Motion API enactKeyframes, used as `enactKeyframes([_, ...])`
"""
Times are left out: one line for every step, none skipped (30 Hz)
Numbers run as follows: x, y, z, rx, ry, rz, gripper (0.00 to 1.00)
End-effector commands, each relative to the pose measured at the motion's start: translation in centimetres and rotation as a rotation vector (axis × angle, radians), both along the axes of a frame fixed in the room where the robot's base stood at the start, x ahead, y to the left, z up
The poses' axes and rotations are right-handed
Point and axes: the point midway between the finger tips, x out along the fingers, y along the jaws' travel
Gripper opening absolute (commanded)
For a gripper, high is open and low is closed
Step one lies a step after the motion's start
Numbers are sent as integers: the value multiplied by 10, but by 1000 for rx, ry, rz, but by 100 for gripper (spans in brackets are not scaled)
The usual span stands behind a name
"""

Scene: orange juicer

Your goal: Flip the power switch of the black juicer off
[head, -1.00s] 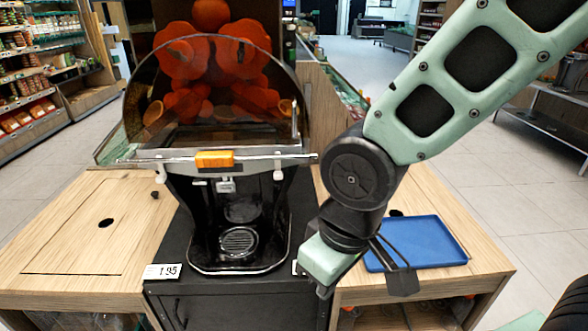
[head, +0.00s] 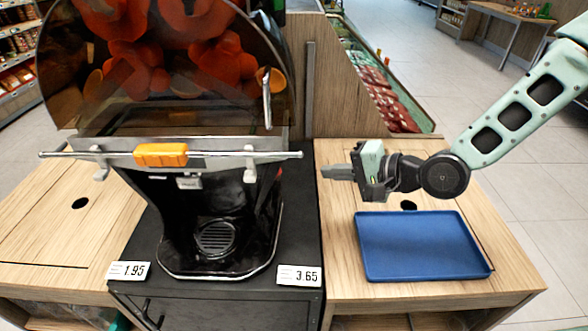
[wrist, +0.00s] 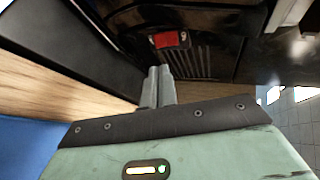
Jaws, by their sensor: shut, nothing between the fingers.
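The black juicer (head: 228,190) stands on a dark cabinet, with oranges behind its clear domed cover and an orange block on its front bar. In the wrist view a red rocker switch (wrist: 170,40) sits on the juicer's dark panel (wrist: 190,62), above vent slots. Its on or off position is too small to tell. My gripper (head: 328,172) is right of the juicer, above the right wooden counter, pointing left towards the juicer's side. Its fingers (wrist: 157,85) are shut and empty, just short of the panel and a little below the switch in the wrist view.
A blue tray (head: 422,246) lies on the right wooden counter (head: 335,240), below my arm. Price cards (head: 299,275) stand at the cabinet's front edge. A wooden partition (head: 345,90) rises behind the counter. The left counter top (head: 60,225) is clear.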

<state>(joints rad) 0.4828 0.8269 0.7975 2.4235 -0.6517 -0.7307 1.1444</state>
Motion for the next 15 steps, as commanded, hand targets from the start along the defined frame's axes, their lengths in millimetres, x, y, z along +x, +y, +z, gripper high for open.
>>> enactKeyframes([4, 9, -5, 0, 1, 4, 0])
enactKeyframes([7, 14, -7, 0, 1, 4, 0])
enactKeyframes([11, 21, -11, 0, 1, 5, 0])
enactKeyframes([14, 26, -13, -1, 1, 4, 0])
enactKeyframes([18, 31, -15, -1, 0, 4, 0])
enactKeyframes([22, 38, -19, -1, 0, 4, 0])
enactKeyframes([24, 42, -21, -2, 1, 4, 0])
enactKeyframes([28, 47, -23, -2, 0, 4, 0])
enactKeyframes([31, 53, -26, -2, 1, 4, 0])
enactKeyframes([35, 58, -29, -3, 0, 4, 0])
enactKeyframes([37, 62, -31, -3, 0, 4, 0])
enactKeyframes([41, 67, -33, -2, 0, 3, 0])
enactKeyframes([43, 71, -35, -3, 1, 3, 0])
enactKeyframes([45, 74, -37, -3, 0, 2, 0])
enactKeyframes([47, 78, -39, -4, 0, 3, 0])
